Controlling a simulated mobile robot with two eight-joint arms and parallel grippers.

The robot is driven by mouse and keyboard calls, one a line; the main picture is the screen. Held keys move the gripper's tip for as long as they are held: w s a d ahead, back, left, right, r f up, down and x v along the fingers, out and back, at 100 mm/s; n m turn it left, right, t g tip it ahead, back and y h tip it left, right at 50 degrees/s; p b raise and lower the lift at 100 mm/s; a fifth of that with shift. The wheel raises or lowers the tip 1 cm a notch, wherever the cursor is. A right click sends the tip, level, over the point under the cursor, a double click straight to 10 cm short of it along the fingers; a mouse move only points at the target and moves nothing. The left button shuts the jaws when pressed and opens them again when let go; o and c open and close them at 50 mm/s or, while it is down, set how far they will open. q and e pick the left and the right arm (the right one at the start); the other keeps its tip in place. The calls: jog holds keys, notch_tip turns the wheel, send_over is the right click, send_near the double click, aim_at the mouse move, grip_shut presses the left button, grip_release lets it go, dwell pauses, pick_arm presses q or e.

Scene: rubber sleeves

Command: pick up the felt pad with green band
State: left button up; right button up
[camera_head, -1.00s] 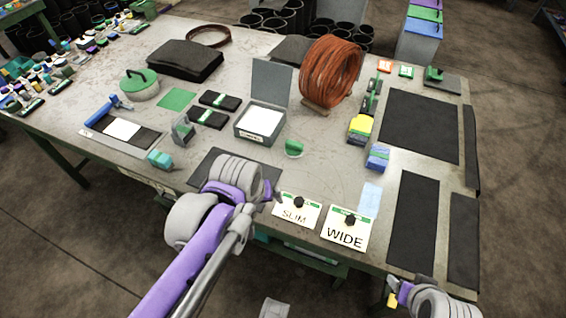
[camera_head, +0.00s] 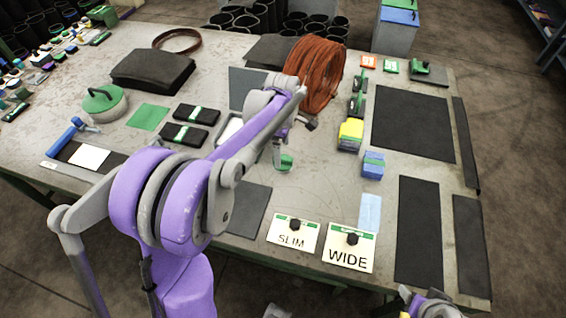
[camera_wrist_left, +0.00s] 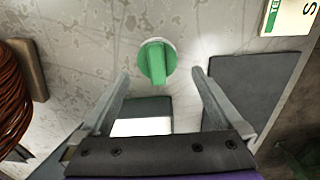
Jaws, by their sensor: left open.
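A small round pale pad with a raised green band (camera_wrist_left: 157,62) lies on the table in the left wrist view, just ahead of my left fingertips and roughly centred between them. In the head view its green part (camera_head: 286,161) shows beside my gripper, partly hidden. My left gripper (camera_wrist_left: 160,76) is open and empty above the table; it also shows in the head view (camera_head: 279,156). Two black folded pads with green-and-white bands (camera_head: 197,114) (camera_head: 184,136) lie farther left. Of my right arm only a part shows at the bottom right edge; its jaws are not seen.
An open grey box with a white inside (camera_wrist_left: 141,126) is close by, mostly hidden behind my arm in the head view. An orange coil (camera_head: 318,72) stands behind. SLIM (camera_head: 292,237) and WIDE (camera_head: 349,249) cards lie at the front. Black mats (camera_head: 413,125) cover the right.

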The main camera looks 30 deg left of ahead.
aim_at(283, 157)
pick_arm(q)
jog(key=f, duration=0.5)
jog(key=shift+w+f, duration=0.25)
jog(key=shift+f, duration=0.15)
jog(key=shift+c, duration=0.2)
jog(key=c, duration=1.1)
notch_tip(283, 157, up, 10)
jog(key=shift+r, duration=0.1)
jog(key=o, duration=0.8)
jog(key=c, duration=0.6)
